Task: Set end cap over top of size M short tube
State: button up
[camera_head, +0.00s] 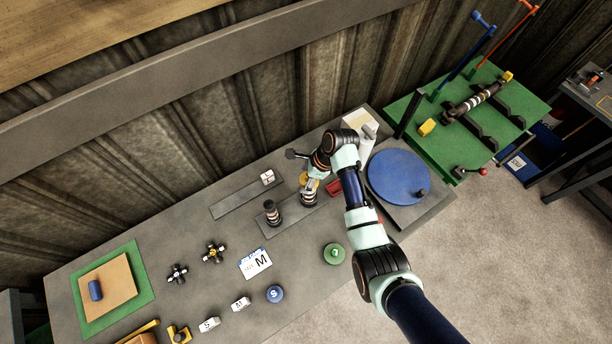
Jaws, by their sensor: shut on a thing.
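My gripper (311,184) points down over the dark bench, just above a short striped tube (308,199) that stands upright on a grey strip. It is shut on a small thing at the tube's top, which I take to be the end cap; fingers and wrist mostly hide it. I cannot tell whether the cap touches the tube. A second striped tube (272,213) stands upright to the left, apart from the gripper. A white card marked M (256,263) lies in front of the tubes.
A blue turntable (398,177) is further right. Green (334,253) and blue (275,294) round pieces lie at the bench front. Two dark cross-shaped joints (213,252) (177,273) lie to the left.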

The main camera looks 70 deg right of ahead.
jog(key=o, duration=1.1)
jog(key=shift+c, duration=0.2)
jog(key=v, duration=1.2)
